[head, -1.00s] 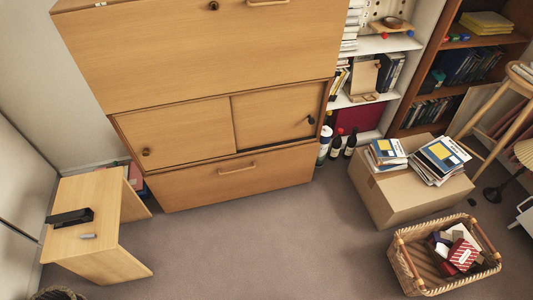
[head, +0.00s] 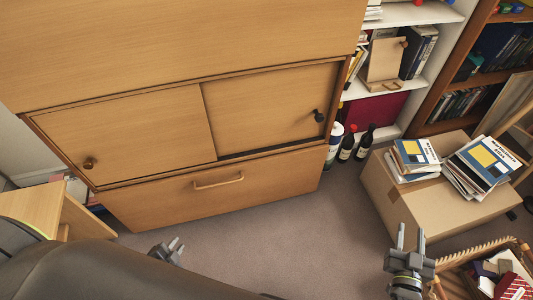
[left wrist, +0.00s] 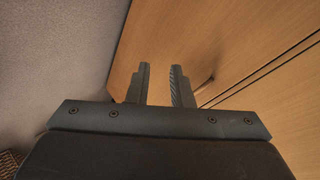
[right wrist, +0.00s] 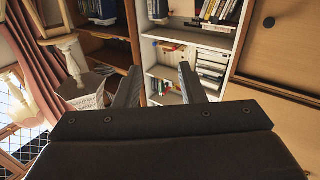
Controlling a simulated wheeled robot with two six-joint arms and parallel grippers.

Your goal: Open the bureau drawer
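The wooden bureau (head: 150,130) fills the upper left of the head view. Its bottom drawer (head: 270,180) looks shut and has a wooden bar handle (head: 218,181). My left gripper (head: 170,248) is open and empty, low in front of the drawer and apart from the handle. Its fingers show in the left wrist view (left wrist: 162,70). My right gripper (head: 411,235) is open and empty, well right of the bureau; its fingers frame the right wrist view (right wrist: 158,78).
A cardboard box (head: 395,195) with books and a wicker basket (head: 465,257) stand at the right, near my right gripper. Bottles (head: 346,147) stand right of the bureau. A small wooden table (head: 30,208) is at the left. Carpet (head: 290,235) before the drawer is clear.

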